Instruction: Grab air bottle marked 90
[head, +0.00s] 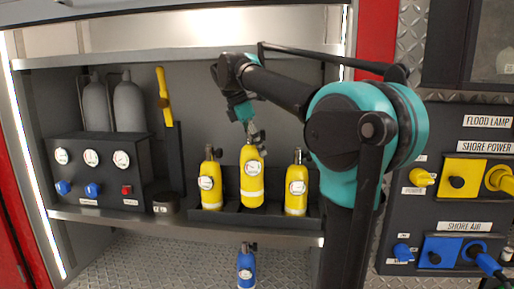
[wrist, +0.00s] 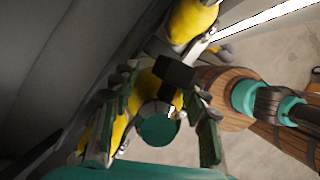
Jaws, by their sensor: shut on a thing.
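Three yellow air bottles with dark valves and round white gauges stand in a row in the head view: the left bottle (head: 210,182), the middle bottle (head: 252,178) and the right bottle (head: 296,191). The gauge figures are too small to read, so I cannot tell which is marked 90. My gripper (head: 254,136) comes from above and is shut on the top of the middle bottle, which sits slightly higher than its neighbours. In the wrist view my gripper (wrist: 157,90) has its fingers on both sides of the black valve (wrist: 176,74). Another yellow bottle (wrist: 192,20) shows beyond.
A black tray (head: 268,220) on the shelf holds the bottles. A blue bottle (head: 246,268) is below the shelf. A dark gauge panel (head: 98,172), grey cylinders (head: 129,106) and a yellow-handled tool (head: 163,92) are to the left. Wooden barrels (wrist: 228,92) show in the wrist view.

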